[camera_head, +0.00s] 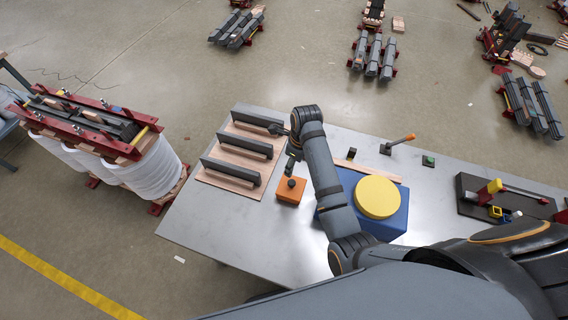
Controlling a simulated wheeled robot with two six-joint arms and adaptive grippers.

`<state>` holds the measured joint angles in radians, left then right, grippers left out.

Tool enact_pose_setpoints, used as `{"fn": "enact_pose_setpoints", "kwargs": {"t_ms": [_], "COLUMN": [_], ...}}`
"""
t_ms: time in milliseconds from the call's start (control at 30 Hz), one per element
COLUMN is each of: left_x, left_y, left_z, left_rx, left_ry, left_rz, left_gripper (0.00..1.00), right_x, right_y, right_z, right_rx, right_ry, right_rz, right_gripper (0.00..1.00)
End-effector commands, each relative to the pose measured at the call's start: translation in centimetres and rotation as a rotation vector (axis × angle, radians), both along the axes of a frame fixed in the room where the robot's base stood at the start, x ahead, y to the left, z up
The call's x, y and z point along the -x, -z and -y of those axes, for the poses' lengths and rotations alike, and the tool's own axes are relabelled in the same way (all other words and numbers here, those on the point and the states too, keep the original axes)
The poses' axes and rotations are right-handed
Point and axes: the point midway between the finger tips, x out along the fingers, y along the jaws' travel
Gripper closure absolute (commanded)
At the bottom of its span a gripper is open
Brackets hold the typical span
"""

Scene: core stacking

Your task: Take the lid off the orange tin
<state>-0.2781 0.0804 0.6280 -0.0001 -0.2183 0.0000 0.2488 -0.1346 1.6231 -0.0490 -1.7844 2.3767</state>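The orange tin (287,196) is a small orange box on the metal table, just right of the wooden board with grey bars. A small dark knob (292,183) shows on its top. One of my arms comes in from the lower right, bends over the table and points down at the tin. The gripper of this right arm (291,173) is at or just above the knob. It is too small and dark to tell whether its fingers are open or touch the knob. My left gripper is not in view.
A wooden board (208,178) with grey bars lies left of the tin. A blue block (388,228) with a yellow disc (377,197) stands to the right, partly behind my arm. Bare table (240,235) lies in front of the tin.

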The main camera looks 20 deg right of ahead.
Motion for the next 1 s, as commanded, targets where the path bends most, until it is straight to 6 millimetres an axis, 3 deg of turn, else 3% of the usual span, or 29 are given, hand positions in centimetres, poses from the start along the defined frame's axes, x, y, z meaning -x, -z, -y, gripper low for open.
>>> {"fn": "enact_pose_setpoints", "kwargs": {"t_ms": [133,400,500,633,733,867,1000], "left_x": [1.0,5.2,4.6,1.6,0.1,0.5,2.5], "left_y": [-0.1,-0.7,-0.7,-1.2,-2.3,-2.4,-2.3], "left_z": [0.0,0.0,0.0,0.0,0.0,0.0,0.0], "left_rx": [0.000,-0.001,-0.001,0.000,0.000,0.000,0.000], "left_ry": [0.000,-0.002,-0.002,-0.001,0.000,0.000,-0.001], "left_rz": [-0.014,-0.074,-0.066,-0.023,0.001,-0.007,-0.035], "left_gripper": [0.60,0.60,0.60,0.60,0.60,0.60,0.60], "right_x": [0.1,-0.2,-0.3,-0.2,0.0,-0.1,-0.2], "right_y": [0.5,4.7,5.3,5.6,7.1,9.4,10.4], "right_z": [0.0,-0.4,-0.4,-0.5,-0.7,-0.9,-0.9], "right_rx": [0.000,0.001,0.000,0.001,0.001,0.001,0.001], "right_ry": [0.000,0.000,0.000,0.000,0.000,0.000,0.000], "right_rz": [-0.004,-0.003,-0.001,-0.004,-0.006,-0.004,-0.001], "right_gripper": [0.47,0.47,0.47,0.47,0.47,0.47,0.47]}}
